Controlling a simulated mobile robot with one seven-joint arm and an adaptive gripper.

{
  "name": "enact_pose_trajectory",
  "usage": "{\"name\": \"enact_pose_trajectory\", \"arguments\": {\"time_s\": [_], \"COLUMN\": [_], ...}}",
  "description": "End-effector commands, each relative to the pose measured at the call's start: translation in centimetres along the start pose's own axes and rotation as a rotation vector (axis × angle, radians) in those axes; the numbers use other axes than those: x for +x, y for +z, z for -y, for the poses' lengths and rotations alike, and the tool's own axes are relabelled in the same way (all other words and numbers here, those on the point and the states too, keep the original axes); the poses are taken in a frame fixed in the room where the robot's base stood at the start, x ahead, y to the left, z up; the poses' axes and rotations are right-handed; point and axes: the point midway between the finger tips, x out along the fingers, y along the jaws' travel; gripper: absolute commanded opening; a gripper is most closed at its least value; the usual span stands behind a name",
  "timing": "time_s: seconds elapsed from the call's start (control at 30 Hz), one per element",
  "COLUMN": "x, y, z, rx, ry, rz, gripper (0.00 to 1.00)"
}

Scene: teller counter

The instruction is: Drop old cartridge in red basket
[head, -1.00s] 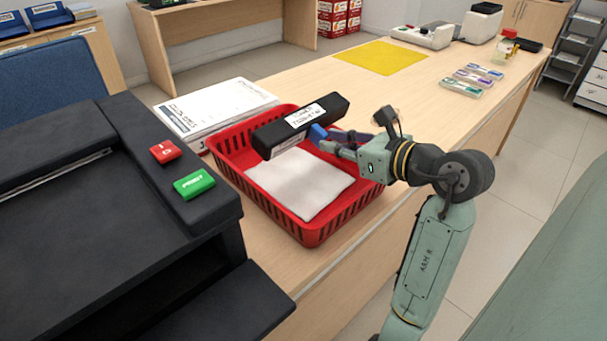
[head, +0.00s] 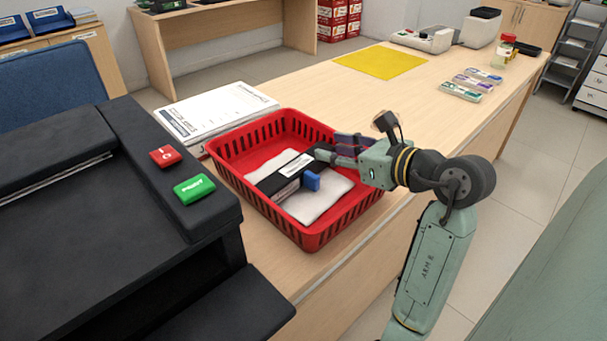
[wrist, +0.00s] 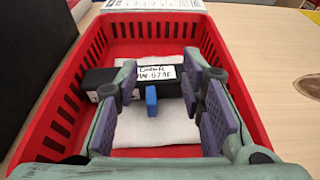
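The old cartridge (head: 285,178), a long black box with a white label and a blue tab (head: 311,181), lies inside the red basket (head: 317,237), across a white cloth (head: 325,200). My gripper (head: 335,149) is over the basket's right part, above and beside the cartridge. In the wrist view, the gripper (wrist: 160,82) has its fingers spread wide, with the cartridge (wrist: 101,78) beyond and below them and the blue tab (wrist: 151,98) showing in the gap.
A black printer (head: 70,220) with red and green buttons stands left of the basket. A stack of papers (head: 215,110) lies behind it. The counter between is clear.

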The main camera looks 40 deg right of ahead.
Motion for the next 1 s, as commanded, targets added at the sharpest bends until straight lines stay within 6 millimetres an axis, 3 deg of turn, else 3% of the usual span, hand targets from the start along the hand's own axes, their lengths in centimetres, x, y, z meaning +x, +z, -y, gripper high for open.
{"name": "enact_pose_trajectory", "arguments": {"time_s": [0.17,0.4,0.6,1.0], "x": [-2.7,-7.9,-10.8,-11.8], "y": [0.1,0.1,0.1,0.1], "z": [0.1,0.1,0.0,0.0], "rx": [-0.001,-0.001,-0.001,-0.001], "ry": [-0.006,-0.005,-0.003,-0.001], "rz": [0.002,0.003,0.002,0.003], "gripper": [0.36,0.36,0.36,0.36]}}
